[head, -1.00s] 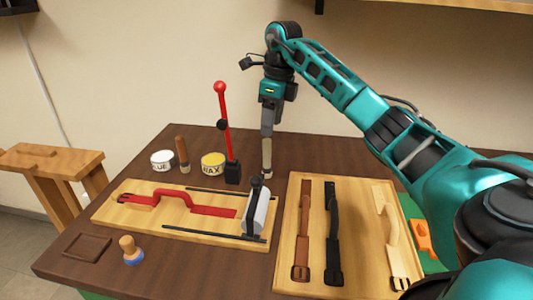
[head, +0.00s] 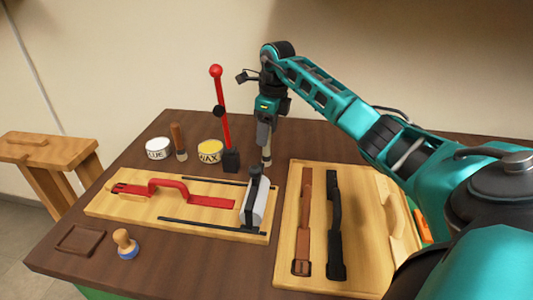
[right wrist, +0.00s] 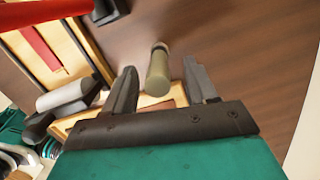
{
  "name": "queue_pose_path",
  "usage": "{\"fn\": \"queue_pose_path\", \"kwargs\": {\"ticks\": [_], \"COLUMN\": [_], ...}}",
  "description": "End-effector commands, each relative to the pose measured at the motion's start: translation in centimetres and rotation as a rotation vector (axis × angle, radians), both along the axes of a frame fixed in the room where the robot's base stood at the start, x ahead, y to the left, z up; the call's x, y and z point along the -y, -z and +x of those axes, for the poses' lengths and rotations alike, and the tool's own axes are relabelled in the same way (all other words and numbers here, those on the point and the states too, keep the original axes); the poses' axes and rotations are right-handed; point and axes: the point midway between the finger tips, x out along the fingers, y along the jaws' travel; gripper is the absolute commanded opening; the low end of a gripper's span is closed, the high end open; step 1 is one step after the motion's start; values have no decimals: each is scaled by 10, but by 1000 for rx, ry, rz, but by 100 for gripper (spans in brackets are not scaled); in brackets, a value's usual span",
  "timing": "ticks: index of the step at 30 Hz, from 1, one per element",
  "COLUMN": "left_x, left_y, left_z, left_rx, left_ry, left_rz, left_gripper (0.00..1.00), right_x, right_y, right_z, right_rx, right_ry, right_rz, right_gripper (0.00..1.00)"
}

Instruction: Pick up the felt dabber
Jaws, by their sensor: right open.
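The felt dabber, as I take it, is a small upright olive-beige cylinder (head: 267,157) with a dark band. It stands on the dark table behind the board with the red strap. In the right wrist view the dabber (right wrist: 157,72) shows between the two finger lines, apart from both fingers. My right gripper (head: 264,143) points down just over it; its upper part is hidden by the fingers in the head view. In the right wrist view the right gripper (right wrist: 160,68) is open and empty. My left gripper is not in view.
A red-knobbed lever (head: 222,115) stands close left of the gripper. A grey roller (head: 257,203) is in front. Wax (head: 210,152) and glue (head: 158,148) tins, a brown-handled brush (head: 179,140) and a blue-based wooden knob (head: 125,243) are left. A strap tray (head: 316,230) lies right.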

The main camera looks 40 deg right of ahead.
Motion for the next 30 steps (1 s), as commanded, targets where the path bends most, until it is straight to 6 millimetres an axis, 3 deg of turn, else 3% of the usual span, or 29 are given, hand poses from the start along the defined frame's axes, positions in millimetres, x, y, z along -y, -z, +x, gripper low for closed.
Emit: {"fn": "queue_pose_path", "kwargs": {"ticks": [6,16,30], "left_x": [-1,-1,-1], "left_y": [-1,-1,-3], "left_z": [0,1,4], "left_rx": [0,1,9], "left_ry": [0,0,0], "left_rz": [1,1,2], "left_gripper": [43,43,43], "right_x": [-4,-4,-4], "right_y": [33,40,40], "right_z": [0,1,1], "right_rx": [-3,-1,-1], "right_ry": [0,-1,-1], "right_rz": [2,-1,-1], "right_gripper": [57,57,12]}}
